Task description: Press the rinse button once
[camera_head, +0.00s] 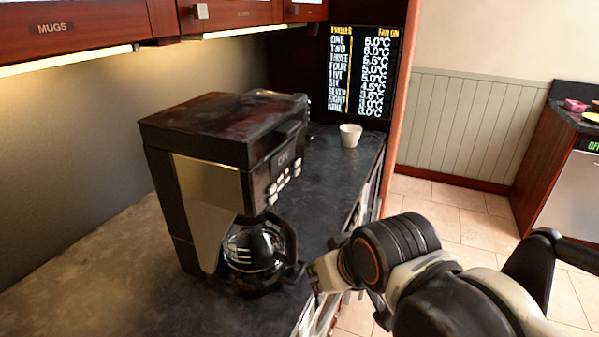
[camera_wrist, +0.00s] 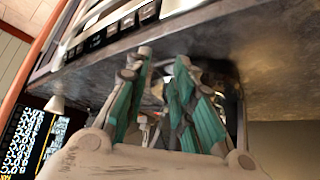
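In the wrist view, turned nearly upside down, a row of dark buttons (camera_wrist: 110,32) runs along a pale appliance front under the counter edge. I cannot read their labels, so I cannot tell which is the rinse button. In the head view, a black and silver coffee maker (camera_head: 215,150) stands on the counter and has a group of pale buttons (camera_head: 284,181), also unreadable. My gripper (camera_head: 318,275) is beside the counter's front edge, right of the coffee maker's glass carafe (camera_head: 255,248). In the wrist view its teal-padded fingers (camera_wrist: 164,60) are apart, with nothing between the tips.
Wooden cabinets (camera_head: 85,28) hang above. Open tiled floor (camera_head: 445,205) lies to the right, with another counter (camera_head: 575,120) beyond.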

